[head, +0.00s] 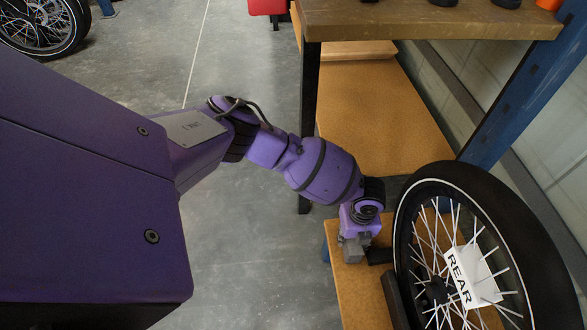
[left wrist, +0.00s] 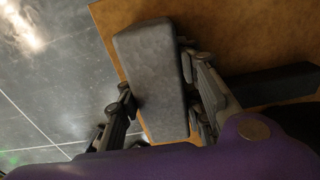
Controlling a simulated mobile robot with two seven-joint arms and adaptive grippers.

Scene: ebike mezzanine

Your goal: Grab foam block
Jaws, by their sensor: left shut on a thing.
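The foam block is a grey rectangular piece (left wrist: 152,75), seen large in the left wrist view between my left gripper's fingers. My left gripper (left wrist: 165,105) is shut on it, with one dark finger on each side. In the head view the left gripper (head: 358,243) is over the wooden shelf, left of the wheel, and a small grey part of the foam block (head: 353,251) shows beneath it. Whether the block touches the shelf I cannot tell. My right gripper is not in view.
A wheel with a white "REAR" tag (head: 473,275) stands close to the right of my left gripper. The low wooden shelf (head: 360,295) lies under the gripper. A workbench (head: 430,22) stands behind, with a blue post (head: 525,85) at right. Grey floor is open at left.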

